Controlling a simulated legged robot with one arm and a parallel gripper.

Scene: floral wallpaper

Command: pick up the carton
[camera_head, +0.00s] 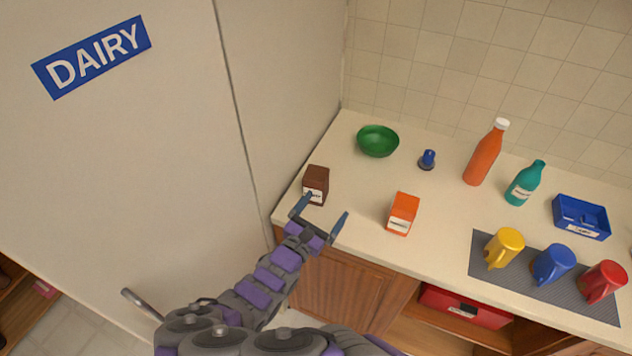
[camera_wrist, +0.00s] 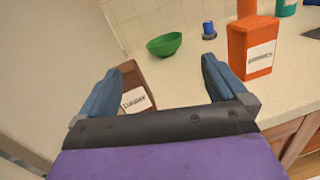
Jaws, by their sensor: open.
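A brown carton (camera_head: 316,182) with a white label stands upright near the left end of the counter. In the wrist view the brown carton (camera_wrist: 136,92) is partly hidden behind the left finger. An orange carton (camera_head: 403,213) with a white label stands to its right, nearer the front edge. It also shows in the wrist view (camera_wrist: 252,50), beyond and beside the right finger. My gripper (camera_head: 325,211) is open and empty at the counter's front edge. Its left finger overlaps the lower part of the brown carton in the head view; I cannot tell whether they touch.
A green bowl (camera_head: 377,141), a small blue object (camera_head: 427,160), an orange bottle (camera_head: 483,155) and a teal bottle (camera_head: 525,184) stand farther back. Yellow, blue and red mugs sit on a grey mat (camera_head: 487,243). A blue bin (camera_head: 581,217) is behind them. A tall panel marked DAIRY (camera_head: 130,160) bounds the left.

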